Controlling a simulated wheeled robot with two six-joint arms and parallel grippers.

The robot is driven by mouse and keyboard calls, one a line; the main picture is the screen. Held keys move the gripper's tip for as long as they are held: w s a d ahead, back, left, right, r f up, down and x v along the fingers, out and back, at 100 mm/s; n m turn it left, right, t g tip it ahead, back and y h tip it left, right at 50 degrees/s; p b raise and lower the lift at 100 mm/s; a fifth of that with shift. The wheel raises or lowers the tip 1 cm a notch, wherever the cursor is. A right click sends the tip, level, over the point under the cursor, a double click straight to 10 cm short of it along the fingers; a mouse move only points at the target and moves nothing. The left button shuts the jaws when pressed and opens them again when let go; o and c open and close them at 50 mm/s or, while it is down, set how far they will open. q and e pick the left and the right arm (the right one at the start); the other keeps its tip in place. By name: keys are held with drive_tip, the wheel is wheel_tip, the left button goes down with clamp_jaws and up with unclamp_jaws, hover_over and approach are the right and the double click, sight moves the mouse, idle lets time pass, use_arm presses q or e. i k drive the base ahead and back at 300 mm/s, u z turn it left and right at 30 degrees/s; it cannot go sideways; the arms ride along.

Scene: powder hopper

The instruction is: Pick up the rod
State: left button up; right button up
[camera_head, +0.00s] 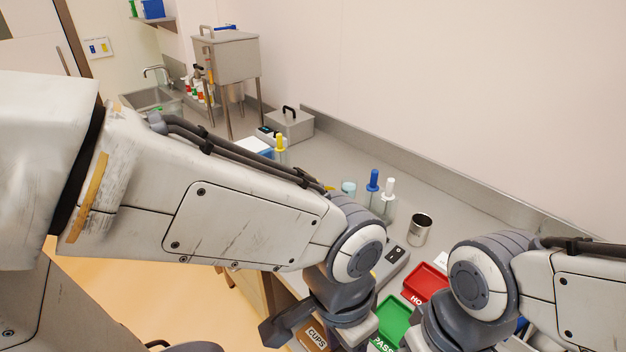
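I cannot pick out the rod for certain. A thin orange-brown upright piece (211,76) shows at the front of the steel hopper (225,58), at the back left; it is too small to tell whether it is a rod. My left arm crosses the view from the left. Dark parts of my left gripper (312,325) show below its wrist, over the front of the counter; its fingertips are not clear. My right arm comes in from the right; its wrist is at the lower right and its gripper is below the picture. I see nothing held.
On the counter (463,222) stand a blue-topped bottle (373,182), a white-topped bottle (388,192), a yellow-topped bottle (280,146) and a steel cup (420,230). A red tray (428,281), a green tray (391,318) and a CUPS box (314,336) lie near the front. A sink (150,100) is at the back left.

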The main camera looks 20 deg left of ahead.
sight(373, 186)
drive_tip(key=u, duration=1.75)
drive_tip(key=i, duration=1.05)
drive_tip(key=z, duration=3.15)
